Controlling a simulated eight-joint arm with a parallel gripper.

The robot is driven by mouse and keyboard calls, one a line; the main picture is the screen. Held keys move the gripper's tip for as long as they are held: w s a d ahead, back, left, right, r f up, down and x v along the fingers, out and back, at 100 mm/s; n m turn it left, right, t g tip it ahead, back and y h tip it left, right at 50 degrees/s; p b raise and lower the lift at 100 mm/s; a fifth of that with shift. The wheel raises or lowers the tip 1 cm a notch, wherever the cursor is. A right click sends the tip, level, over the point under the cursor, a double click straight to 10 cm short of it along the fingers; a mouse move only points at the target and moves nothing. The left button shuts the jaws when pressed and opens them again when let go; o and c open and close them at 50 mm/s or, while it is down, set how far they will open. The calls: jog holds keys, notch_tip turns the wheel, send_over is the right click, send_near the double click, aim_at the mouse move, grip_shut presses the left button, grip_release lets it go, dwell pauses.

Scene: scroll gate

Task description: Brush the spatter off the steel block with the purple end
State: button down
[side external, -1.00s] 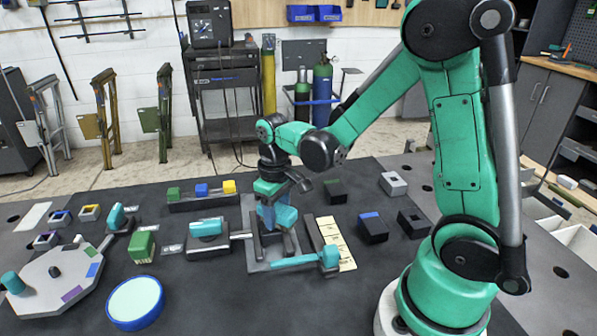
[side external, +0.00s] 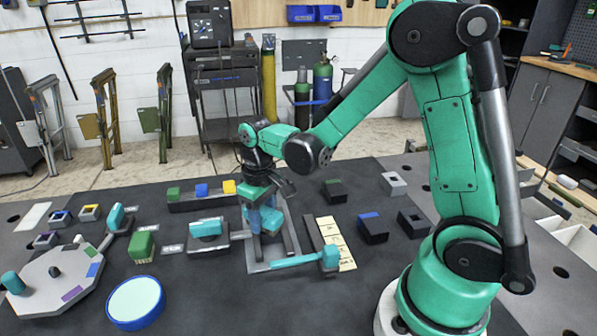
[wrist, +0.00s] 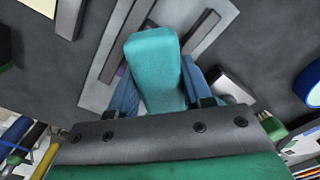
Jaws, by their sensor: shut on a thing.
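My gripper (side external: 262,222) is shut on a teal block (side external: 271,219) over the grey railed frame in the middle of the table. In the wrist view the teal block (wrist: 155,65) sits between my blue fingers, largely hiding what is below it. A small purple patch (wrist: 121,72) shows at its left; I cannot tell whether it belongs to the held piece. A grey block (side external: 393,183) at the back right may be the steel block; I cannot make out spatter on it.
The grey frame (side external: 285,228) has upright rails and a teal-ended bar (side external: 295,262) along its front. A teal-topped slider (side external: 207,229) and green block (side external: 142,247) stand left. An octagonal plate (side external: 50,282) and round blue-rimmed dish (side external: 135,302) lie front left. Dark blocks (side external: 372,228) stand right.

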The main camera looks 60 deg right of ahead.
jog(key=shift+s+d, duration=1.4)
notch_tip(320, 180, up, 8)
jog(key=shift+a+r, duration=0.1)
